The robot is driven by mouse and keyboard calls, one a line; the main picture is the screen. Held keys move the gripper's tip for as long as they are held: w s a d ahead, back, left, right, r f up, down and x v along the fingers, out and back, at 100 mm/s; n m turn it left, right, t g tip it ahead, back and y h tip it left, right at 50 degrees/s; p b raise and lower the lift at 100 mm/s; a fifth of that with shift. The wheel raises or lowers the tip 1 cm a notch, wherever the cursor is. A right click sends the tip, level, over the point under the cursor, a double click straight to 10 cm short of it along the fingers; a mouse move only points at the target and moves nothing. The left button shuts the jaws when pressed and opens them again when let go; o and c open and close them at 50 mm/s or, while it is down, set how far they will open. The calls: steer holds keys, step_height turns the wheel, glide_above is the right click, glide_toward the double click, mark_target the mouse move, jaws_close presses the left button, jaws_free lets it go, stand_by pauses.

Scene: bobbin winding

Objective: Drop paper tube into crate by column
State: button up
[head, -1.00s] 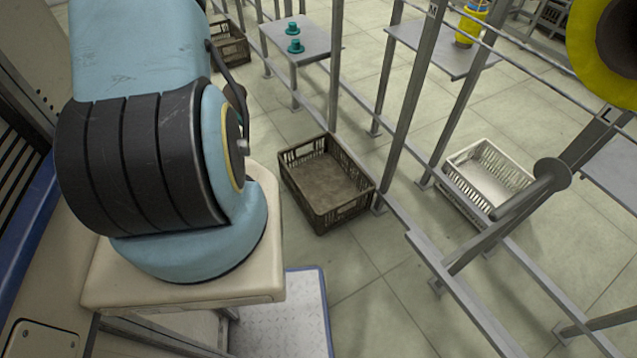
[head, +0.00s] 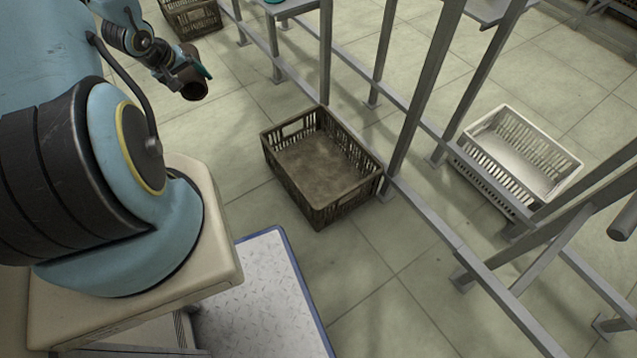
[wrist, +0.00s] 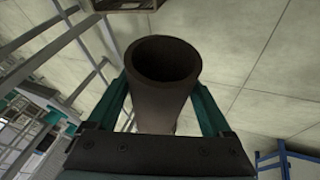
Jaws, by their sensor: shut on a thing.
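A brown paper tube (wrist: 160,98) is held between the two green fingers of my gripper (wrist: 165,105), its open end toward the wrist camera. In the head view the tube (head: 193,85) and my gripper (head: 192,76) show at the upper left, above the floor. A brown slatted crate (head: 345,208) stands on the floor beside a grey column, to the right of my gripper and apart from it. It looks empty. Part of a crate (wrist: 126,4) shows at the top edge of the wrist view; I cannot tell which one.
A white crate (head: 560,183) stands to the right, beyond the grey frame rail (head: 440,240). Another brown crate (head: 196,20) stands at the top left. Grey posts (head: 425,85) rise beside the middle crate. Floor between my gripper and that crate is clear.

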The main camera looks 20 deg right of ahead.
steer(key=s+d+f+n+b, duration=0.1)
steer(key=d+f+b, duration=1.3)
steer(key=d+f, duration=0.15)
steer(key=s+d+f+n+y+b, duration=0.1)
steer(key=s+d+f+b, duration=0.55)
steer(key=d+b, duration=0.2)
steer(key=s+d+f+n+b, duration=0.1)
steer(key=s+d+f+b, duration=0.6)
steer(key=d, duration=0.3)
step_height(320, 180, down, 7)
steer(key=w+b, duration=0.1)
steer(key=b, duration=0.4)
steer(key=shift+w+t+b, duration=0.15)
steer(key=shift+t+b, duration=0.15)
steer(key=shift+r, duration=0.15)
